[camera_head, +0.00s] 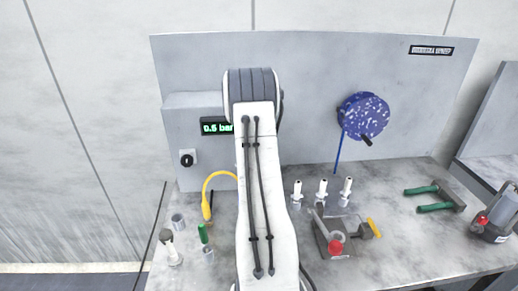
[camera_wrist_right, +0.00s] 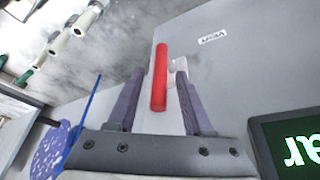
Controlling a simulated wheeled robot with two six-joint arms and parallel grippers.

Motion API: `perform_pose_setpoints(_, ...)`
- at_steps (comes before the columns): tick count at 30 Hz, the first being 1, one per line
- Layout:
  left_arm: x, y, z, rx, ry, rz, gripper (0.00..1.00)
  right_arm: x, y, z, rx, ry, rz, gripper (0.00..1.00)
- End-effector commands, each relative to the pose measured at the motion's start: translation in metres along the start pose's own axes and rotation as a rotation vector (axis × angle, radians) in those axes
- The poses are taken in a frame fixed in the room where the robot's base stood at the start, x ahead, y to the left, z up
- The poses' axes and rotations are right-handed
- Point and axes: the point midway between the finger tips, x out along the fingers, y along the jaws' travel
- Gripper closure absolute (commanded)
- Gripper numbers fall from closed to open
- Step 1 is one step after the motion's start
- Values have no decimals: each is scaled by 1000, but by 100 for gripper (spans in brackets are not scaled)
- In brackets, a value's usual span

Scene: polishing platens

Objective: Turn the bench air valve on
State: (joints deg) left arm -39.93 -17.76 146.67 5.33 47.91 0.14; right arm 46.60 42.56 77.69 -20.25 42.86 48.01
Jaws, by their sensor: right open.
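In the right wrist view a long red lever (camera_wrist_right: 160,78) stands out from the grey panel beside a pale fitting (camera_wrist_right: 180,70); it appears to be the air valve handle. My right gripper (camera_wrist_right: 160,72) is open, its two dark fingers on either side of the lever with gaps to both. In the head view my right arm hides the lever and gripper. A pressure display (camera_head: 217,127) on the panel reads about 0.5 bar, the digit unclear; part of it shows in the right wrist view (camera_wrist_right: 290,140). My left gripper is not in view.
A black knob (camera_head: 187,159) is at the panel's left. On the bench (camera_head: 400,245) stand several white nozzles (camera_head: 322,192), a grey tray with tools (camera_head: 332,238), green-handled pieces (camera_head: 435,197) and a yellow hose (camera_head: 207,205).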

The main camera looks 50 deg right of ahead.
Motion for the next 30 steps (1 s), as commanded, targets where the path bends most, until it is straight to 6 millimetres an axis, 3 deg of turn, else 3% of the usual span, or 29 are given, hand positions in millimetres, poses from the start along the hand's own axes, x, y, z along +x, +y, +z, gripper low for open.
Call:
perform_pose_setpoints(15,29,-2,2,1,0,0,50,-88,-1,0,0,2,-2,49)
perform_pose_setpoints(21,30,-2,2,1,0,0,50,-100,0,1,0,-1,1,49)
perform_pose_setpoints(30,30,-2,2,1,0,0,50,-100,0,0,0,-1,1,49)
